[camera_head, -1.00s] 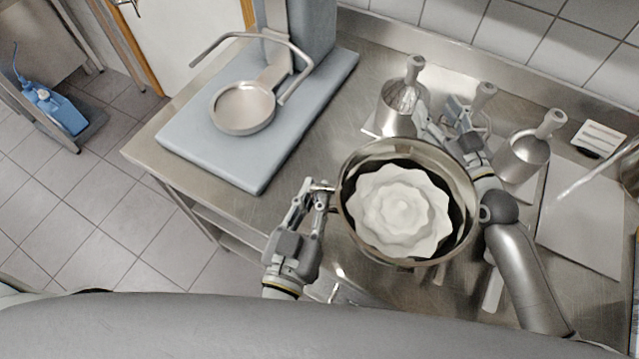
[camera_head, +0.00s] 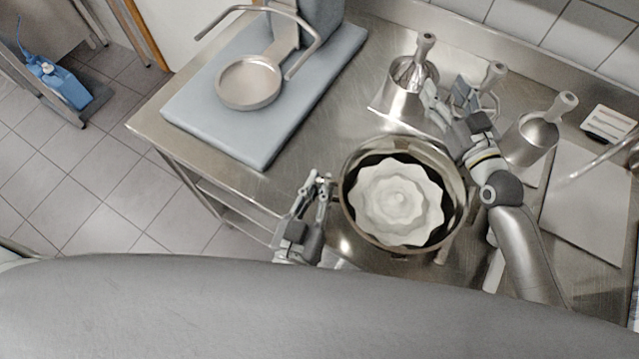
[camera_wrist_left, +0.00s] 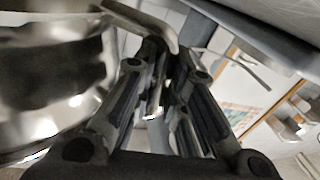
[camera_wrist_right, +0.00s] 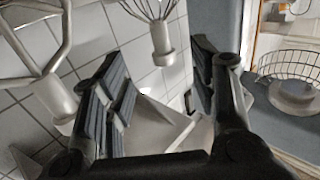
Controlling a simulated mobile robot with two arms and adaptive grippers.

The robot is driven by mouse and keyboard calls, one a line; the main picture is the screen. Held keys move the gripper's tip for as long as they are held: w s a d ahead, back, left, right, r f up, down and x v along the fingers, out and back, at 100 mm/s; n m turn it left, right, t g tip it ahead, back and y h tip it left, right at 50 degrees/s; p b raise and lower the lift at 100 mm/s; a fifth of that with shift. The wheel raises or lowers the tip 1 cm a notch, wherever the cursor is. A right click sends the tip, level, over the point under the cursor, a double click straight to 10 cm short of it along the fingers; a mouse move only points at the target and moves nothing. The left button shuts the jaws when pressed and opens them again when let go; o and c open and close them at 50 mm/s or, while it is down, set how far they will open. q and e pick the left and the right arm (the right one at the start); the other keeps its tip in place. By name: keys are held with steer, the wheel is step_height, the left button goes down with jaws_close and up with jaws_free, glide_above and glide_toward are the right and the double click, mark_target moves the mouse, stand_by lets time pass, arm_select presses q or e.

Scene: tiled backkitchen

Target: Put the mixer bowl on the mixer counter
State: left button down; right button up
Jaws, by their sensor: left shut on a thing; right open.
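The mixer bowl (camera_head: 349,215) is a shiny steel bowl with a white, wavy-edged mass inside, upright at the counter's front edge. Whether its base touches the steel mixer counter (camera_head: 330,105) cannot be told. My left gripper (camera_head: 321,184) is shut on the bowl's left side; its fingers close on a metal edge in the left wrist view (camera_wrist_left: 163,62), with the bowl (camera_wrist_left: 45,60) at left. My right gripper (camera_head: 450,100) is open behind the bowl's far right rim, close to the utensil holders. In the right wrist view (camera_wrist_right: 160,85) no object is between its fingers.
The blue-grey mixer (camera_head: 222,125) with its round steel plate stands at the counter's left. Steel utensil holders (camera_head: 402,103) (camera_head: 527,140) stand behind and right of the bowl. A flat board (camera_head: 590,205) lies at right. Bare counter lies between mixer and bowl.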

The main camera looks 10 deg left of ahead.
arm_select(q)
steer(key=c, duration=1.8)
jaws_free()
steer(key=shift+f, duration=0.1)
steer(key=o, duration=0.3)
steer(key=shift+r, duration=0.2)
steer(key=s, duration=0.4)
steer(key=s+a, duration=0.1)
steer(key=s, duration=0.3)
steer(key=s+a, duration=0.1)
steer(key=s, duration=0.3)
steer(key=shift+a, duration=0.25)
steer(key=shift+w, duration=0.1)
